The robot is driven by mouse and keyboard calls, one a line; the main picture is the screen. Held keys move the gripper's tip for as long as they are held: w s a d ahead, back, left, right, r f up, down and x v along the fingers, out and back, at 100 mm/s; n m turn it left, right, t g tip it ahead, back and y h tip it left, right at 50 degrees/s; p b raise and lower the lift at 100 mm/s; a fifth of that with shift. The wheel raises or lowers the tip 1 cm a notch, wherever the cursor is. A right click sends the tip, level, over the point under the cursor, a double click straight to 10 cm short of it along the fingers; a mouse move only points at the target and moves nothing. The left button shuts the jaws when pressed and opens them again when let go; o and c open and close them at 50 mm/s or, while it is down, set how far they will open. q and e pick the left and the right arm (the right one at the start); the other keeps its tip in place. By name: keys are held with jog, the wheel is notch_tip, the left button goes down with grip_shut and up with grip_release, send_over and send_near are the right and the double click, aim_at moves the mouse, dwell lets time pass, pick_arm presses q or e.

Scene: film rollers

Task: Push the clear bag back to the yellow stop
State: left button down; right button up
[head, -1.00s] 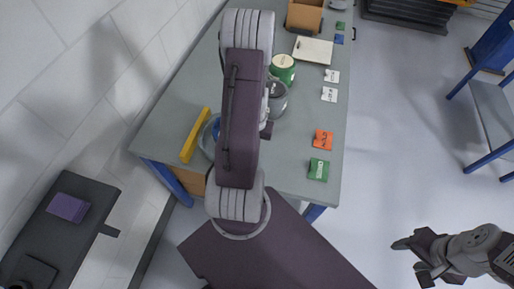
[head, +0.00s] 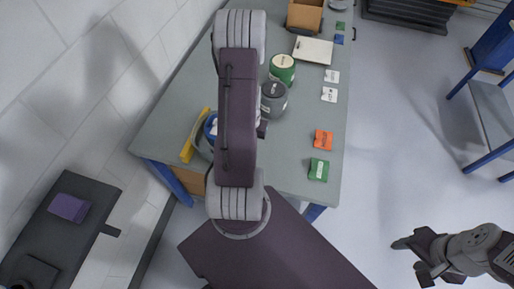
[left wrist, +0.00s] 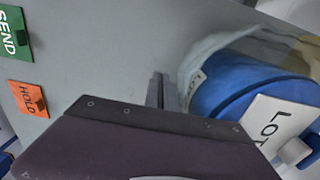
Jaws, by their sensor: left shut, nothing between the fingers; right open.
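The clear bag (head: 200,143) lies on the grey table, partly hidden behind my left arm in the head view. Something blue shows inside it. In the left wrist view the bag (left wrist: 205,52) holds a blue roller (left wrist: 245,82) with a white "LOT" label. The yellow stop (head: 188,150) is a bar at the table's left side; the bag overlaps it in the head view, and I cannot tell if they touch. My left gripper (left wrist: 162,92) is shut and empty right beside the bag. My right gripper (head: 415,257) is open and empty, off the table at lower right.
A grey tin (head: 274,98) and a green tin (head: 283,68) stand right of my left arm. An orange card (head: 323,139) and a green card (head: 318,169) lie near the table's right edge. A white board (head: 313,50) and a cardboard box (head: 305,15) are farther back.

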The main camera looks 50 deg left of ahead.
pick_arm(q)
jog(key=shift+w+d, duration=0.4)
jog(key=shift+d, duration=0.3)
jog(key=shift+w+d, duration=0.4)
jog(key=shift+d, duration=0.25)
jog(key=w+d+r, duration=0.1)
jog(key=w+d+r+m, duration=0.1)
jog(key=w, duration=0.1)
jog(key=w+d+r+m+t, duration=0.1)
jog(key=w, duration=0.1)
jog(key=shift+w+r+y, duration=0.2)
jog(key=shift+r+y, duration=0.1)
jog(key=d+r+m+t, duration=0.1)
jog(key=d+r+m, duration=0.1)
jog(key=d+r, duration=0.4)
jog(key=d+r+m+t, duration=0.1)
jog(key=d+r+m, duration=0.25)
jog(key=d, duration=0.55)
jog(key=shift+n+g+h, duration=0.4)
jog(key=shift+n+g, duration=0.25)
jog(key=shift+g, duration=0.25)
jog(key=s, duration=0.5)
jog(key=shift+s+d+r, duration=0.3)
jog(key=shift+s, duration=0.1)
jog(key=shift+w, duration=0.1)
